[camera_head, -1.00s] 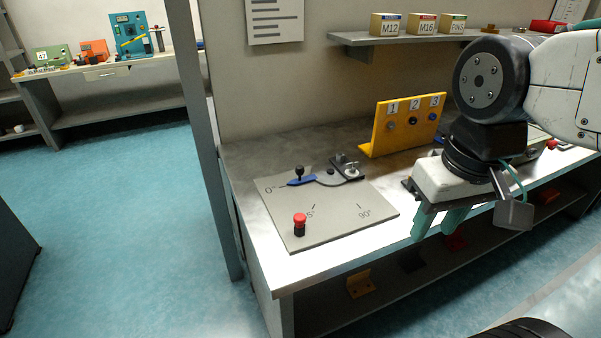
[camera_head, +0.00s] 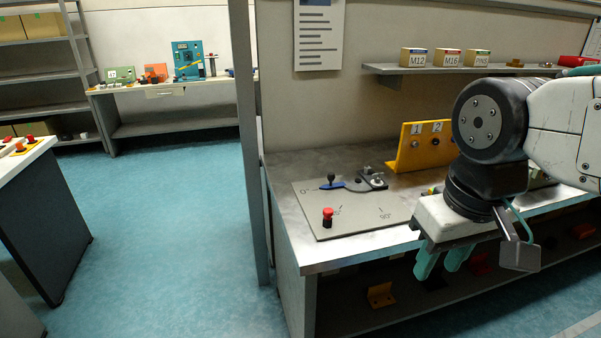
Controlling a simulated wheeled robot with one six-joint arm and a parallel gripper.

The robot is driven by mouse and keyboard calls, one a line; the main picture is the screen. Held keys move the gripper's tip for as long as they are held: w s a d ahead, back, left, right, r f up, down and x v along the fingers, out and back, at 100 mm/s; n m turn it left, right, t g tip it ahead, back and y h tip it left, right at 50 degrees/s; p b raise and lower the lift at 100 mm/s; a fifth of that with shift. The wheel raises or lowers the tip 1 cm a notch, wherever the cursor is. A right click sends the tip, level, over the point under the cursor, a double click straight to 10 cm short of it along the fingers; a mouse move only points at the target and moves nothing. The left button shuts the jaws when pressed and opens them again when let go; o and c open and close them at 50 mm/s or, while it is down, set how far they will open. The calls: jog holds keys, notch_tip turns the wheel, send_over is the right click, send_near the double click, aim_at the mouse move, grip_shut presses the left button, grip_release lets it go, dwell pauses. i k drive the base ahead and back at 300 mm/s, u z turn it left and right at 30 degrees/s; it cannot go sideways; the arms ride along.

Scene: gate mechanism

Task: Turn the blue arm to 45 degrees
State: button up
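The blue arm (camera_head: 333,186) lies on a grey plate (camera_head: 365,222) on the bench, with a black knob (camera_head: 331,177) standing at its left end. It points left toward the 0° mark (camera_head: 305,190). Its right end meets a dark grey pivot mechanism (camera_head: 370,181). The 45° mark is partly hidden behind a red-topped peg (camera_head: 328,216); the 90° mark (camera_head: 385,216) shows to the right. My gripper (camera_head: 440,268) hangs in front of the bench's edge, right of the plate and apart from the blue arm. Its green fingers point down with a gap between them and nothing visible there.
A yellow numbered panel (camera_head: 412,147) stands behind the plate to the right. A shelf (camera_head: 440,69) with labelled boxes is on the wall. A grey post (camera_head: 249,140) rises at the bench's left end. Open floor (camera_head: 180,220) lies to the left.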

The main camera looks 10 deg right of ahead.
aim_at(354, 182)
jog(key=u, duration=0.25)
jog(key=i, duration=1)
jog(key=z, duration=0.55)
